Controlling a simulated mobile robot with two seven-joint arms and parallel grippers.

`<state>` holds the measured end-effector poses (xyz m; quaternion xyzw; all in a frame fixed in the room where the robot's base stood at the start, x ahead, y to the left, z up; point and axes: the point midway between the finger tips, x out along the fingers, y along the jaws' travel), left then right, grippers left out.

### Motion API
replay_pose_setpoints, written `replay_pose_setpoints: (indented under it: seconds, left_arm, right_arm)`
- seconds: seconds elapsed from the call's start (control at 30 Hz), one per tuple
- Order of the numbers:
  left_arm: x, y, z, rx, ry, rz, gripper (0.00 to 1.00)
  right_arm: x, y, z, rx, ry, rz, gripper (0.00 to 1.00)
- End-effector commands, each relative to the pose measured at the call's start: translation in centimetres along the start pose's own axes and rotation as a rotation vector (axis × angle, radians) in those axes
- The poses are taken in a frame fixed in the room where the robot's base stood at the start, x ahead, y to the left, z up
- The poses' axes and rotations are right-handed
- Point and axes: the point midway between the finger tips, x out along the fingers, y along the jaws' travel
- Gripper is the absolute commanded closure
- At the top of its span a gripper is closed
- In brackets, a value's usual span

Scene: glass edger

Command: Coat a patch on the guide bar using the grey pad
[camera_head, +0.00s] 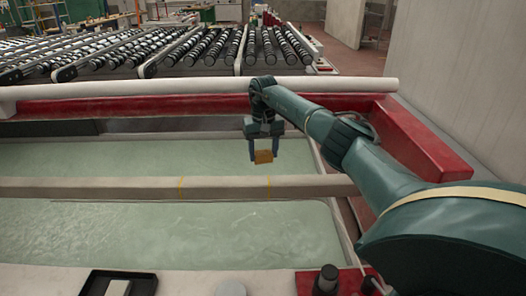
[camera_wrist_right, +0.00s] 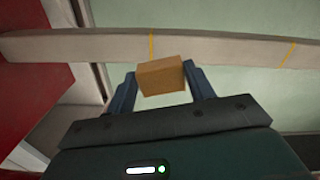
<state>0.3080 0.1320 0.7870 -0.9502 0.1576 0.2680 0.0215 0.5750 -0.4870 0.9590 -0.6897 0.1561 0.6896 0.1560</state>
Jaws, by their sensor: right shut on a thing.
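The guide bar (camera_head: 120,187) is a long beige bar across the basin, with two thin yellow lines marking a stretch of it. It also crosses the wrist view (camera_wrist_right: 220,48). My right gripper (camera_head: 264,154) is shut on an orange-brown block (camera_head: 263,157), seen between both fingers in the wrist view (camera_wrist_right: 161,77). The block is on the far side of the bar, near the right yellow line, and appears apart from it in the head view. A light grey pad (camera_head: 118,288) lies in a black tray (camera_head: 148,283) at the bottom left. My left gripper is out of view.
Pale green water (camera_head: 90,155) lies on both sides of the bar. A red beam (camera_head: 130,106) and a pale pipe (camera_head: 120,89) run behind it, with a roller conveyor (camera_head: 200,50) beyond. A dark knob (camera_head: 327,280) stands at the front right.

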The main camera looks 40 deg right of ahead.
Motion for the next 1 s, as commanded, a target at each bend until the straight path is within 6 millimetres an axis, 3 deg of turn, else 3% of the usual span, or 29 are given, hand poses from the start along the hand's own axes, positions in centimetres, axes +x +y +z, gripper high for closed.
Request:
replay_pose_setpoints:
  seconds: [0.53,1.0]
  left_arm:
    - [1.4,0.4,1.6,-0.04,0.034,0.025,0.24]
    - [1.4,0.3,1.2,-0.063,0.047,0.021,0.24]
  right_arm:
    - [5.3,0.0,0.1,0.001,-0.001,0.001,0.71]
    - [5.7,0.0,0.0,0.001,0.0,0.0,0.71]
